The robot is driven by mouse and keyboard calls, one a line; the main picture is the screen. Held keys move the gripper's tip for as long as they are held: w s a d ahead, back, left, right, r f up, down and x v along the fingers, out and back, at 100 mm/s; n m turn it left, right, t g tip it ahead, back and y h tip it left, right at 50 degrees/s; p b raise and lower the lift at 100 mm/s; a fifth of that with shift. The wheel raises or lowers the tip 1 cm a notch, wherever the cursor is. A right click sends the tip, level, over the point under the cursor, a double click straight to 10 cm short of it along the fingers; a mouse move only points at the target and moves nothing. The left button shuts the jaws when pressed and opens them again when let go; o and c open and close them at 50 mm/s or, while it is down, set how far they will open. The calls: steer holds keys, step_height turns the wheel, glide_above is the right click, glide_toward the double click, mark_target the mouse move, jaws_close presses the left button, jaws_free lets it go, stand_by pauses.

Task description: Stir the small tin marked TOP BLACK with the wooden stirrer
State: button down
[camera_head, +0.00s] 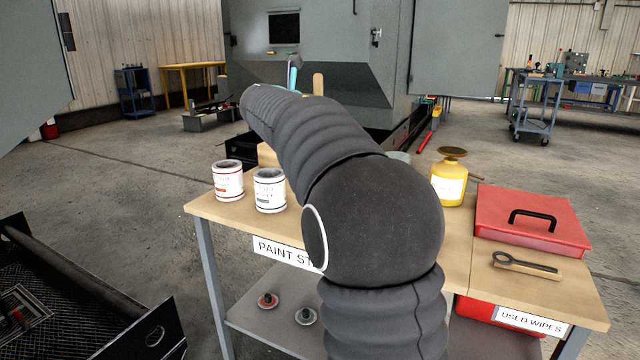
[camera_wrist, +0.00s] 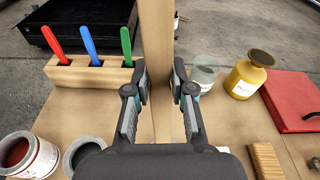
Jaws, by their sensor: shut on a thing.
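My gripper (camera_wrist: 160,88) is shut on the flat wooden stirrer (camera_wrist: 157,45), which runs up and out of the top of the wrist view. The stirrer's rounded tip (camera_head: 318,84) shows above my arm in the head view; my arm hides the gripper there. Two small open tins stand on the bench's left side. The left one (camera_head: 228,181) has red marking and red contents. The right one (camera_head: 270,191) has a grey mark and dark contents; its lettering is too small to read. The dark tin (camera_wrist: 72,160) is at the lower left of the wrist view, apart from the stirrer.
A wooden rack (camera_wrist: 65,76) holds red, blue and green handled tools. A clear jar (camera_wrist: 207,72) and yellow container (camera_head: 449,185) stand to the right. A red lidded box (camera_head: 560,232) and a spanner-like tool (camera_head: 527,262) lie further right. Two lids rest on the lower shelf (camera_head: 250,318).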

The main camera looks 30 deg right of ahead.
mark_target(320, 86)
steer(key=shift+r, duration=2.5)
